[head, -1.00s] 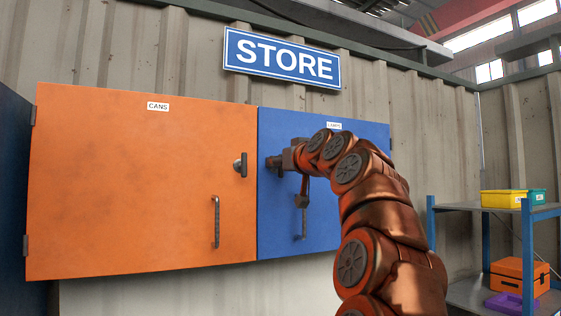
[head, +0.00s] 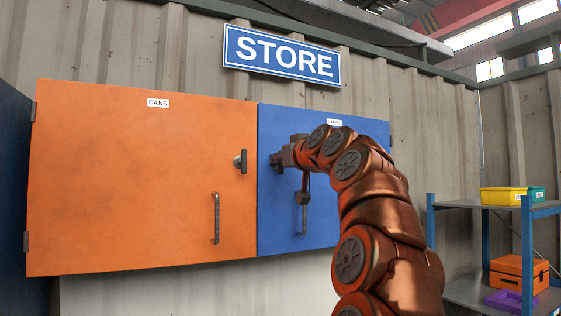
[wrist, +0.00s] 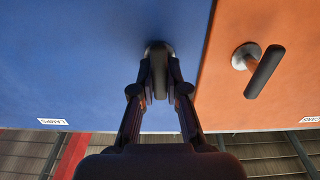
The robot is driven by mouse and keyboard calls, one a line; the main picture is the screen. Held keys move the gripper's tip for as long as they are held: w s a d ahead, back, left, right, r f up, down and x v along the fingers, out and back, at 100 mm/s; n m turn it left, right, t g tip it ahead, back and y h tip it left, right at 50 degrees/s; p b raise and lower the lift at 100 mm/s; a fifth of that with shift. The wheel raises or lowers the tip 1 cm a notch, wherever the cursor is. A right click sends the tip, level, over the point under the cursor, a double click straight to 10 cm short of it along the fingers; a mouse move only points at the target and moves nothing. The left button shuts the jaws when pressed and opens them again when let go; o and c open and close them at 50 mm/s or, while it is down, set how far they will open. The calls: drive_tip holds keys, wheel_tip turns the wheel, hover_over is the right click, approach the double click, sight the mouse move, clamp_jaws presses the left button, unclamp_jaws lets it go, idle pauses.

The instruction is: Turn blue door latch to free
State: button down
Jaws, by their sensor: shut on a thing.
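The blue door (head: 350,130) is flat in line with the orange door beside it and looks closed. Its dark latch (wrist: 158,62) sits near the door edge beside the orange door. My gripper (wrist: 160,88) is shut on this latch, with one finger on each side of it. In the wrist view the latch runs nearly straight up and down the picture; its exact angle on the door is hard to tell. In the head view my gripper (head: 278,159) covers most of the latch.
The orange door (head: 130,190) at left has its own black latch (head: 243,161) and a bar handle (head: 216,218). The blue door's bar handle (head: 303,218) is below my gripper. A shelf rack (head: 526,250) with boxes stands at right.

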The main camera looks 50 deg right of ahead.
drive_tip(key=shift+f, duration=0.15)
drive_tip(key=n+b, duration=0.2)
drive_tip(key=n, duration=0.1)
drive_tip(key=shift+w+a, duration=0.1)
drive_tip(key=n+b, duration=0.1)
drive_tip(key=n, duration=0.4)
drive_tip(key=shift+a, duration=0.15)
drive_tip(key=n, duration=0.4)
drive_tip(key=shift+f+n, duration=0.1)
drive_tip(key=shift+n, duration=0.3)
drive_tip(key=shift+w+a+f+n, duration=0.1)
drive_tip(key=shift+f+n, duration=0.05)
drive_tip(key=shift+n, duration=1)
drive_tip(key=shift+a+f+n, duration=0.1)
drive_tip(key=shift+n, duration=1.05)
